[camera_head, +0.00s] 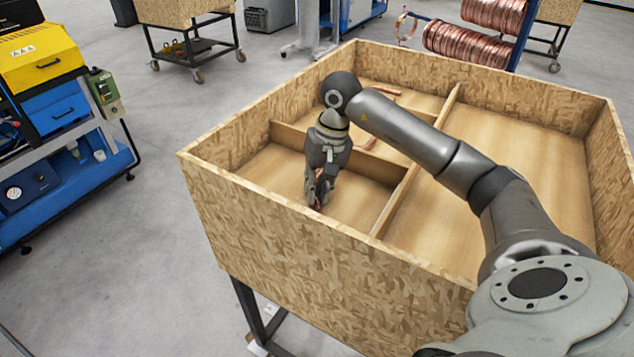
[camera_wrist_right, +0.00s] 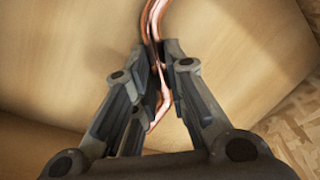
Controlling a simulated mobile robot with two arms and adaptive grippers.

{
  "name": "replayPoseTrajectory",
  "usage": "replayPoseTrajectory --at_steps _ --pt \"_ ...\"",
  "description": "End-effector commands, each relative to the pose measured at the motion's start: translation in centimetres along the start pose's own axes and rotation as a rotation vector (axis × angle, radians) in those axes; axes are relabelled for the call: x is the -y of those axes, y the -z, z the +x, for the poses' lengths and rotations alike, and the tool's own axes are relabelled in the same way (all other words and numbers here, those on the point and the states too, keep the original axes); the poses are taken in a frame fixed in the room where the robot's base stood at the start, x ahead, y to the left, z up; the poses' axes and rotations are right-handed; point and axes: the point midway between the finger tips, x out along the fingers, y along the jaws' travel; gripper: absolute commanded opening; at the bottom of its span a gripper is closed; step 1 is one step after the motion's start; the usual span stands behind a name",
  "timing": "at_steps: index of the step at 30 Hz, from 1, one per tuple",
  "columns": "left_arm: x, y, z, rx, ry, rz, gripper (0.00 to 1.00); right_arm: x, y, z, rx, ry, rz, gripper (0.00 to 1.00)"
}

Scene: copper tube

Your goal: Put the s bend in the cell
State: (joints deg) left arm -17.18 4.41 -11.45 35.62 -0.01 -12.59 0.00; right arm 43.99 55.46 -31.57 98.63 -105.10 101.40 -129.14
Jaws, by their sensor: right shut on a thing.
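My right gripper (camera_head: 319,190) reaches down into the near left cell (camera_head: 268,170) of the chipboard crate (camera_head: 290,235). In the right wrist view my right gripper (camera_wrist_right: 160,65) is shut on the copper s bend (camera_wrist_right: 154,18). The s bend curves out above and below the fingers, with pale wood behind it. In the head view the s bend is almost wholly hidden by the fingers; only a small copper bit shows at their tips. I cannot tell whether it touches the cell floor. My left gripper is not in view.
Other copper pieces (camera_head: 382,90) lie in the far left cells. Wooden dividers (camera_head: 386,212) stand around the near left cell, and the crate's near wall is close to the gripper. The large right cell (camera_head: 530,140) looks empty. A rack with copper coils (camera_head: 465,42) stands behind.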

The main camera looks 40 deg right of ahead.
Motion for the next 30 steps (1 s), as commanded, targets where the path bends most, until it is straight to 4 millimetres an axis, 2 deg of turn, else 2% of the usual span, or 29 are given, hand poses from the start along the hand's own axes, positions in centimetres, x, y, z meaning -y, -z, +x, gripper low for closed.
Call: replayPoseTrajectory --at_steps 10,11,16,28,30 --pt "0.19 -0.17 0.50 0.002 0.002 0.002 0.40 -0.07 0.04 0.40 -0.002 0.001 0.000 0.00" --pt "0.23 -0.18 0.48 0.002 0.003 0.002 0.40 -0.07 0.03 0.38 -0.001 0.001 0.000 0.15" --pt "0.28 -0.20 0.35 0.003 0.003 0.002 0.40 -0.05 0.03 0.26 -0.001 0.001 0.000 0.35" --pt "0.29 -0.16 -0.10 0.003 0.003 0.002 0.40 0.02 0.01 -0.12 0.000 0.000 0.000 0.35" --pt "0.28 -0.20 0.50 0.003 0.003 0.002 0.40 -0.02 0.13 -0.46 -0.005 0.001 0.000 0.35"
